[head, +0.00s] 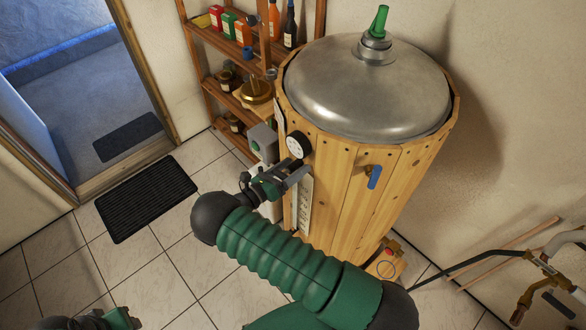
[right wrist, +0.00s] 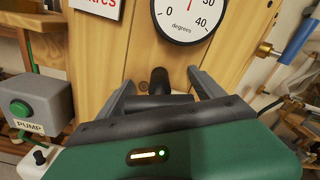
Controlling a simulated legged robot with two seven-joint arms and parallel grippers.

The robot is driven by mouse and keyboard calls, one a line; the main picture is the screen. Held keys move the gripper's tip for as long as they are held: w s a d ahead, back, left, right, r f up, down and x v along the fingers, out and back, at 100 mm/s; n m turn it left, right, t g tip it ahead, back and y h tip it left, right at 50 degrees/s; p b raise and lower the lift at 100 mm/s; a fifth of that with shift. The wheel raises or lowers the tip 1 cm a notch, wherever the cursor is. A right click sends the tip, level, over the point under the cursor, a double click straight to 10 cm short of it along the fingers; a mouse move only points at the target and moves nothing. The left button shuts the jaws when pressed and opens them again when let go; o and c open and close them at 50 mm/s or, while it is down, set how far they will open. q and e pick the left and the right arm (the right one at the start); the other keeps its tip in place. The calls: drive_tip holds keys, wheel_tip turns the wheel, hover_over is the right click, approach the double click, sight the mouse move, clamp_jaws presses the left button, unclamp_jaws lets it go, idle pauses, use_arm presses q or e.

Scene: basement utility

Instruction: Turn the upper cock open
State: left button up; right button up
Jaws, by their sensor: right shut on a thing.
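A wood-clad tank (head: 345,195) with a domed metal lid stands at centre right in the head view. A cock with a blue lever (head: 374,176) sits on its front; the lever hangs steeply down. It also shows at the upper right of the right wrist view (right wrist: 298,42), apart from my gripper. My right gripper (head: 296,176) is at the tank's left side, just below the round dial (head: 298,145). It is shut on a black handle (right wrist: 158,80) under the dial (right wrist: 187,15). My left gripper (head: 118,318) is cut off at the lower left; its jaws are unclear.
A grey pump box with a green button (right wrist: 25,108) is close to the left of my right gripper. Shelves with bottles (head: 240,60) stand behind. Brass fittings (head: 388,262) are low on the tank; pipework (head: 545,280) is at the right.

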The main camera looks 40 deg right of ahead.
drive_tip(key=shift+w+a+n, duration=0.1)
drive_tip(key=shift+a+n, duration=0.05)
drive_tip(key=shift+n, duration=1.55)
drive_tip(key=o, duration=1.2)
drive_tip(key=shift+a+f, duration=0.1)
drive_tip(key=shift+o, duration=0.5)
drive_tip(key=shift+w+a, duration=0.1)
